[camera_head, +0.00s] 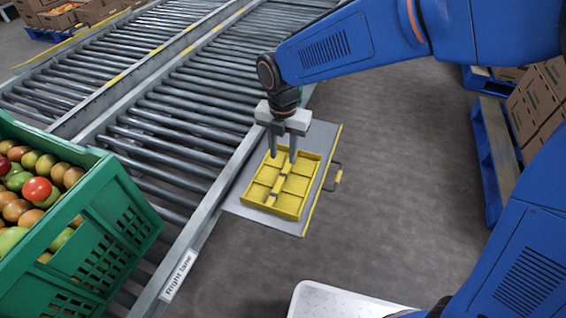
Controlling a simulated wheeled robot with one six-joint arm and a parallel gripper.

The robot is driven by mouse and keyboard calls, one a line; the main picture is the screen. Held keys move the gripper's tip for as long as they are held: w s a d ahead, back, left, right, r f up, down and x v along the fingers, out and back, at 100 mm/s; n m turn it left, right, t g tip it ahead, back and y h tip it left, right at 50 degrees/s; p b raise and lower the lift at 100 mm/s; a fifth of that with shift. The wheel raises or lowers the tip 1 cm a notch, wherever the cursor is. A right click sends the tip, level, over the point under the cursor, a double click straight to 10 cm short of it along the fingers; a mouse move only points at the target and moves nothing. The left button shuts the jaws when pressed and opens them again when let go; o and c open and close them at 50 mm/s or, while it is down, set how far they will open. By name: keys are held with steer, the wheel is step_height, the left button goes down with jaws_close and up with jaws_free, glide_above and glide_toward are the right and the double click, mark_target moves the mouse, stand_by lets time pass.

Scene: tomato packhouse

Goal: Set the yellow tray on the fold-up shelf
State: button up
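The yellow tray (292,211), a shallow square with several compartments and a raised bar along its middle, lies flat over the grey fold-up shelf (304,225). It appears to rest on the shelf, within its edges. The shelf is folded out level from the conveyor's side and has a yellow outer edge. My gripper (284,158) points down over the tray's far half. Its two fingers are apart with a visible gap, one on each side of the bar's far end. I see no finger pressed on the bar, but the exact contact is too small to tell.
Roller conveyors (172,115) run along the shelf's left. A green crate (120,215) of tomatoes stands at the left, near a "Right lane" label (178,275). Blue pallets (490,165) with cartons stand right. Floor between is clear.

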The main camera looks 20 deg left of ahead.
steer(key=shift+r, duration=1.3)
steer(key=d+r+m+t, duration=0.1)
steer(key=d+r+m, duration=0.2)
steer(key=d+m, duration=0.35)
steer(key=w+d+r+m+y, duration=0.1)
steer(key=d+r+m, duration=0.25)
steer(key=d, duration=0.65)
steer(key=d+r+m+t, duration=0.1)
steer(key=d+r+m, duration=0.3)
steer(key=d, duration=0.5)
steer(key=s+d+f+m+t, duration=0.1)
steer(key=s+d+m, duration=0.6)
steer(key=d+m, duration=0.2)
steer(key=s+d+f+m+t+h, duration=0.1)
steer(key=s+d+m, duration=0.5)
steer(key=d+m, duration=0.4)
steer(key=shift+s+d+m+t, duration=0.2)
steer(key=shift+s+m+t, duration=0.2)
steer(key=shift+m, duration=0.6)
